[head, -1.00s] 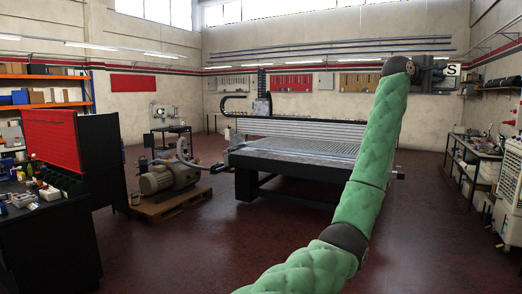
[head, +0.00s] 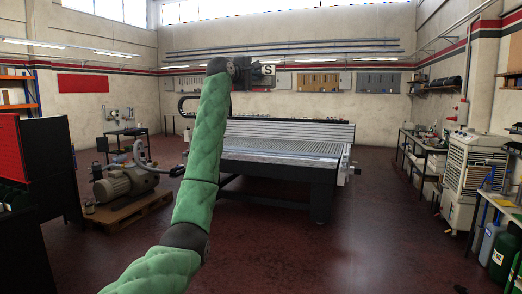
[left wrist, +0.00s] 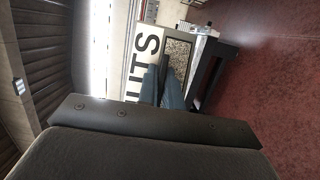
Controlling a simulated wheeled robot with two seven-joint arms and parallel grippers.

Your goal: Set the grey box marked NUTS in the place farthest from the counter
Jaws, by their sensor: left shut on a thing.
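My left gripper (head: 254,73) is raised high at the end of my green-sleeved arm, in front of the back wall in the head view. It is shut on the grey box marked NUTS (head: 268,70), of which a white label with a black S shows. In the left wrist view the fingers (left wrist: 160,86) are at the box (left wrist: 166,60), beside its white label, where "UTS" reads sideways. Small brownish contents show in the box's open top. The vacuum grid table (head: 268,148) stands beyond the arm, partly hidden by it. My right gripper is out of view.
A pump (head: 125,183) on a wooden pallet stands left of the table. A dark cabinet with a red panel (head: 45,160) is at the left edge. A bench (head: 424,142) and a white cooler unit (head: 470,175) line the right side. Red floor in front is clear.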

